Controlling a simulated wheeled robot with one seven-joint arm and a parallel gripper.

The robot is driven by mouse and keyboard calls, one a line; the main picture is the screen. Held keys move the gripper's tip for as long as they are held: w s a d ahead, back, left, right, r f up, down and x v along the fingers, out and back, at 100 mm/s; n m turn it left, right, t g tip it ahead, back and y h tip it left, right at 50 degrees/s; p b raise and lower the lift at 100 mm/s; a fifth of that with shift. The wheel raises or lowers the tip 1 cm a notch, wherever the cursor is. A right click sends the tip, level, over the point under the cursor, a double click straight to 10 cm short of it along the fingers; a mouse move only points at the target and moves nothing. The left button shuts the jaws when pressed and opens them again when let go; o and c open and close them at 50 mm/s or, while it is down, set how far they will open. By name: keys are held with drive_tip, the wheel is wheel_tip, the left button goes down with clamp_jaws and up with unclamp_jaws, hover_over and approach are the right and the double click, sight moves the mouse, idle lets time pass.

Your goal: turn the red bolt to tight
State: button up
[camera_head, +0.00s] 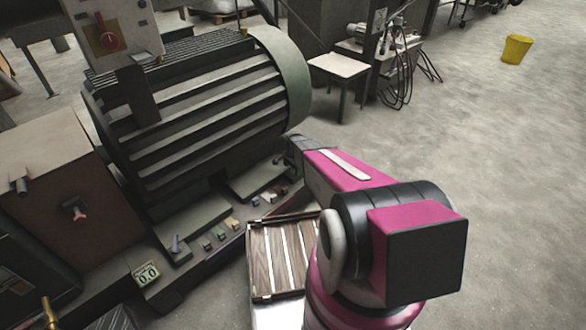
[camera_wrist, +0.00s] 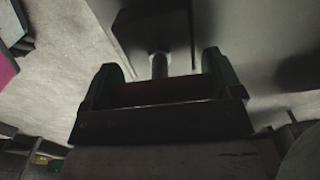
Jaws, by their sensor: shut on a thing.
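My gripper (camera_head: 283,158) reaches in beside the foot of the large ribbed motor (camera_head: 200,115) in the camera_head view. In the camera_wrist view its two dark fingers (camera_wrist: 160,82) stand on either side of a dark red block, the red bolt (camera_wrist: 155,93), and are shut on it. A grey shaft (camera_wrist: 159,66) shows just beyond the block, between the fingers. The bolt is in deep shadow, and I cannot tell how tight it is. In the camera_head view the bolt is not clearly visible at my gripper.
Several small coloured blocks (camera_head: 220,232) line the motor's base. A card reading 0.0 (camera_head: 147,273) stands at the front left. The right floor is clear.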

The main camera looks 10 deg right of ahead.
drive_tip(key=m, duration=0.4)
drive_tip(key=shift+m, duration=0.4)
idle(0.4)
drive_tip(key=o, duration=0.7)
drive_tip(key=shift+o, duration=0.2)
drive_tip(key=shift+r, duration=0.15)
wheel_tip(320, 180, up, 11)
drive_tip(key=shift+f, duration=0.2)
